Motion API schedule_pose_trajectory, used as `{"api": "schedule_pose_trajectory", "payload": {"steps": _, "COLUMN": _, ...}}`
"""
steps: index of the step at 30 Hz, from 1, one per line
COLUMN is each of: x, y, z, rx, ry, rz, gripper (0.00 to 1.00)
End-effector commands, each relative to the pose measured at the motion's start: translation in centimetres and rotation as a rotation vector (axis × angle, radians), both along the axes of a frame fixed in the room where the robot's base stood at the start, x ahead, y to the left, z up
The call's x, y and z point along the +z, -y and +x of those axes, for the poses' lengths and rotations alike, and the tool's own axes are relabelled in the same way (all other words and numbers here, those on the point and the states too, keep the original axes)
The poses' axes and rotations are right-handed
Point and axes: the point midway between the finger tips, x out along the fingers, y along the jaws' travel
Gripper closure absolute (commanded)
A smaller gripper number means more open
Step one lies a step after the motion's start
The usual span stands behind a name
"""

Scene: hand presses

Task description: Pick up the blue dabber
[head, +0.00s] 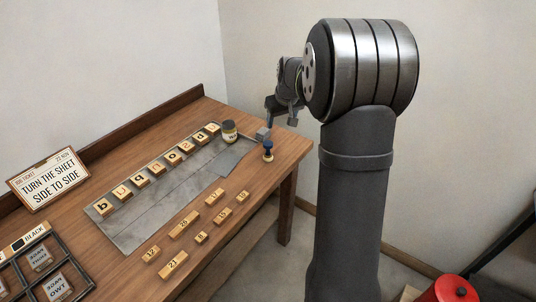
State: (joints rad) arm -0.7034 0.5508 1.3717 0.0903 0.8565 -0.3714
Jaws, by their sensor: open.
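The blue dabber (268,149) stands upright near the right end of the wooden table, by its right edge. It has a dark blue upper part and a pale base. My gripper (281,122) is open and empty, above and slightly right of the dabber in the picture. Its two fingers point down and are apart from the dabber. The exact height of the fingers over the table is hard to tell.
A small grey block (263,133) sits close behind the dabber, and a labelled jar (229,132) stands to its left. A grey metal sheet (150,222) carries a row of letter blocks. Several number blocks (184,224) lie in front. The table's right edge is near.

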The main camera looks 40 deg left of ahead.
Motion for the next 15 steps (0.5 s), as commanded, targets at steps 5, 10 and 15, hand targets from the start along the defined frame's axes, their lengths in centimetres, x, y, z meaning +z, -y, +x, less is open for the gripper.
{"api": "schedule_pose_trajectory", "payload": {"steps": 5, "x": 0.1, "y": -1.8, "z": -0.7, "rx": -0.008, "ry": -0.031, "rz": 0.048, "gripper": 0.39}}
{"api": "schedule_pose_trajectory", "payload": {"steps": 10, "x": -2.9, "y": -2.8, "z": -0.1, "rx": -0.008, "ry": -0.032, "rz": 0.046, "gripper": 0.39}}
{"api": "schedule_pose_trajectory", "payload": {"steps": 15, "x": -6.3, "y": -3.9, "z": 0.6, "rx": -0.007, "ry": -0.033, "rz": 0.045, "gripper": 0.39}}
